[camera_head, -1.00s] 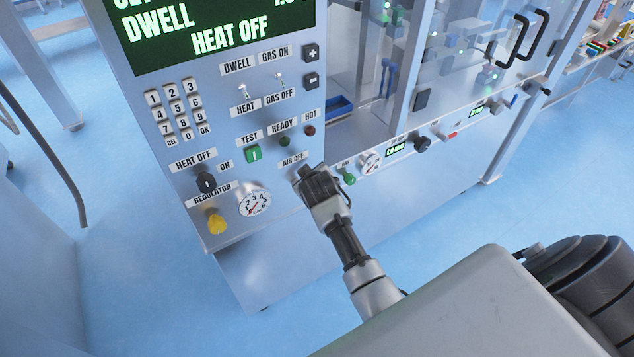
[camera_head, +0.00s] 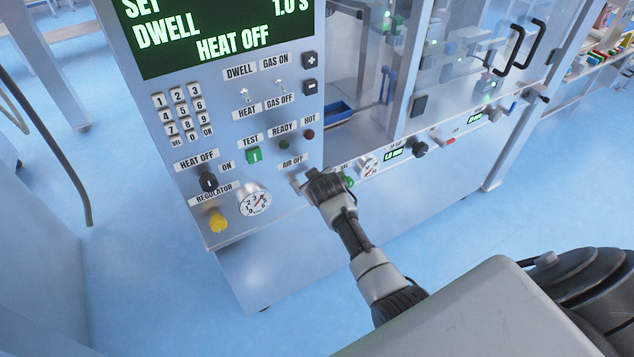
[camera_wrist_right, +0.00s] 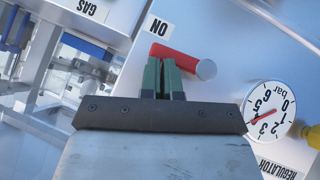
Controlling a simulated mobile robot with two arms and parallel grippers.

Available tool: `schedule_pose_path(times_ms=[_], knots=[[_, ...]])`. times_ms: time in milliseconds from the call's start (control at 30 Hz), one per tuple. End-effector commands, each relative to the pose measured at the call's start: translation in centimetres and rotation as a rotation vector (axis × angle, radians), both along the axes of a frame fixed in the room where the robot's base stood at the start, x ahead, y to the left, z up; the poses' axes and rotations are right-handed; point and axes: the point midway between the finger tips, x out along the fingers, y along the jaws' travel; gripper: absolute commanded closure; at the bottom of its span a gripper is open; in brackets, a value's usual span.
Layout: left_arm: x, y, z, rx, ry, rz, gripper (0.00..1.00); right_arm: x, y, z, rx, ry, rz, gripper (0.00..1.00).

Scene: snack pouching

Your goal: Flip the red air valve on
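The red air valve handle (camera_wrist_right: 180,60) shows in the right wrist view as a short red bar, one end close to the ON label (camera_wrist_right: 160,27). In the head view my right gripper (camera_head: 318,183) covers the valve, below the AIR OFF label (camera_head: 292,161). In the wrist view my right gripper (camera_wrist_right: 162,70) has its two green-tipped fingers close together, right beside the handle. The handle does not appear to be between them; I cannot tell whether they touch it. My left gripper is not in view.
The regulator gauge (camera_head: 254,202) and yellow regulator knob (camera_head: 218,220) sit left of the valve. A green knob (camera_head: 347,181) is close right of my gripper. Switches and buttons fill the panel above.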

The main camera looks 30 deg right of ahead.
Motion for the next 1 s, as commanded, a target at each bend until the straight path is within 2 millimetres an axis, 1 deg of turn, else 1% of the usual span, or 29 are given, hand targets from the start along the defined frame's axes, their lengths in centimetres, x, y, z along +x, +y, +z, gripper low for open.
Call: schedule_pose_path(times_ms=[33, 467, 567, 633, 800, 833, 867, 1000], knots=[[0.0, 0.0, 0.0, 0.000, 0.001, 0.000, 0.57, 0.2, -0.2, 0.3, -0.003, -0.009, -0.001, 1.00], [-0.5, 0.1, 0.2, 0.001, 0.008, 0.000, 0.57, 0.2, -0.2, 0.5, -0.003, -0.009, -0.001, 1.00], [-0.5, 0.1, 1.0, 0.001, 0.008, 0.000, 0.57, 0.3, -0.2, 1.4, -0.002, -0.008, -0.001, 1.00], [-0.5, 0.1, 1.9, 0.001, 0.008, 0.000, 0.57, 0.4, -0.3, 2.4, -0.002, -0.008, -0.001, 1.00], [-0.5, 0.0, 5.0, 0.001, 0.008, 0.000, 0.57, 0.9, -0.7, 5.7, -0.003, -0.008, 0.000, 1.00], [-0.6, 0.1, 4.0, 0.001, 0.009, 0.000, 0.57, 0.3, -0.7, 5.0, -0.002, -0.007, -0.001, 1.00], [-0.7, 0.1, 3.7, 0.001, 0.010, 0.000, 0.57, -0.1, -0.6, 5.1, -0.002, -0.008, -0.001, 1.00], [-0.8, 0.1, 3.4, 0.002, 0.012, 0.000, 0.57, -2.0, -0.6, 6.8, -0.002, -0.008, -0.001, 1.00]])
